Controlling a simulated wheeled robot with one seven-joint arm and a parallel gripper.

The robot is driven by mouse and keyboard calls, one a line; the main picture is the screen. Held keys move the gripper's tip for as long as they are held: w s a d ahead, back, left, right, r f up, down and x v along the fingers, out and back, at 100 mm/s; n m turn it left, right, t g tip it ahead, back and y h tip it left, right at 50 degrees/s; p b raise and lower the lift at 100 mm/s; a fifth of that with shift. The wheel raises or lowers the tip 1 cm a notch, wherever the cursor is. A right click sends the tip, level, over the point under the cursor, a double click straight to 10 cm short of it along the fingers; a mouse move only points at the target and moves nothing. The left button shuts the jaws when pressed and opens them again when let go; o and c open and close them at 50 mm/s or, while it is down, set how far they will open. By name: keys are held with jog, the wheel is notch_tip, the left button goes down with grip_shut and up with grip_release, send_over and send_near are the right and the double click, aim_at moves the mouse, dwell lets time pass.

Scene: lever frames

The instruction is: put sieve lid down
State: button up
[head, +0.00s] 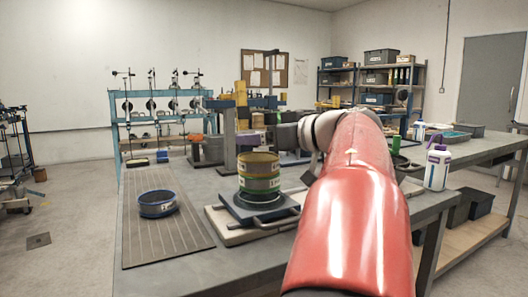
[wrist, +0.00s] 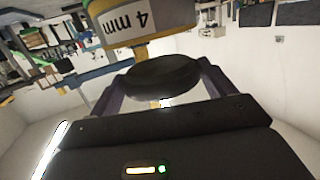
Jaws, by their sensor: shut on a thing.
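In the wrist view, my gripper (wrist: 160,88) is shut on a dark round disc, the sieve lid (wrist: 160,74), with one finger on each side of it. A yellow-rimmed sieve with an upside-down "4 mm" label (wrist: 128,22) shows close beyond the lid; I cannot tell whether they touch. In the head view, a stack of yellow and green sieves (head: 259,172) stands on a dark plate (head: 259,208) on the bench.
A blue-rimmed sieve (head: 157,203) sits on a ridged grey mat (head: 165,235) at the bench's left; the mat around it is clear. A grey upright frame (head: 229,140) stands behind the stack. A white bottle (head: 437,165) stands at right, beyond my arm.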

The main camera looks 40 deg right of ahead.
jog(key=shift+f+b, duration=0.3)
jog(key=shift+f, duration=1.15)
jog(key=shift+f, duration=0.15)
jog(key=o, duration=1.1)
jog(key=shift+s+d, duration=0.1)
jog(key=shift+s, duration=0.15)
jog(key=v, duration=1.1)
jog(key=shift+s, duration=0.3)
